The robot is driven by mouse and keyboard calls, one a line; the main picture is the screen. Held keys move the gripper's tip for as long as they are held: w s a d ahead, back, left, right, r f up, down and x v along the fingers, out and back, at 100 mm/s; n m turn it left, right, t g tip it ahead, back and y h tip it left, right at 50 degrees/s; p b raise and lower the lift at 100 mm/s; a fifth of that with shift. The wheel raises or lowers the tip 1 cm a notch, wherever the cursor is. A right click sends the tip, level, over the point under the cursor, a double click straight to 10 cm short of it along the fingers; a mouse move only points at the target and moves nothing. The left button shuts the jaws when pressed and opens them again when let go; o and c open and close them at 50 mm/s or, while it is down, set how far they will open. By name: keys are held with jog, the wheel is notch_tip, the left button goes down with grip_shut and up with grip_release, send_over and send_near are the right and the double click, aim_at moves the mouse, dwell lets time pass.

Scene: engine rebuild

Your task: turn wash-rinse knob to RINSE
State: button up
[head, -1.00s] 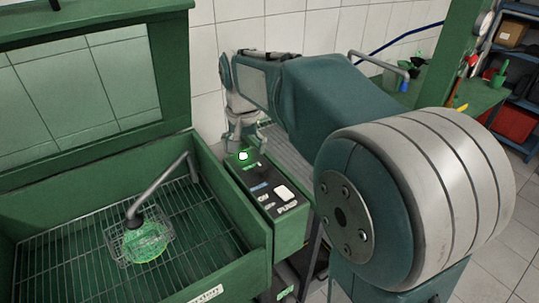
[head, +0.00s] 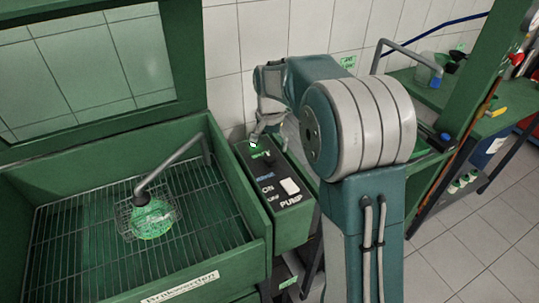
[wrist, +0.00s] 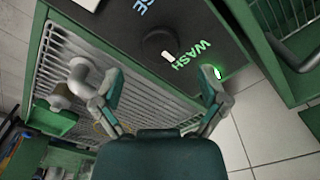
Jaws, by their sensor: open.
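The wash-rinse knob (wrist: 160,45) is a dark round knob on the black panel in the wrist view. Its white mark (wrist: 168,57) points toward the WASH label (wrist: 189,55). Part of another label, ending in "SE" (wrist: 141,5), shows at the top edge. My gripper (wrist: 162,88) is open and empty, its two fingers apart below the knob in the picture. No contact with the knob shows. In the head view my gripper (head: 266,136) is over the far end of the control box (head: 291,229), and I cannot make out the knob clearly there.
A white PUMP switch (head: 290,186) sits nearer on the panel. The green wash basin (head: 190,284), with a wire rack and bent spout (head: 172,165), stands left of the box. A tiled wall is behind.

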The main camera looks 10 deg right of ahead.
aim_at(270, 157)
jog(key=f, duration=0.3)
jog(key=shift+d+f, duration=0.25)
jog(key=shift+f, duration=0.1)
jog(key=shift+a+f, duration=0.25)
jog(key=shift+a, duration=0.25)
jog(key=shift+d, duration=0.25)
jog(key=c, duration=1.1)
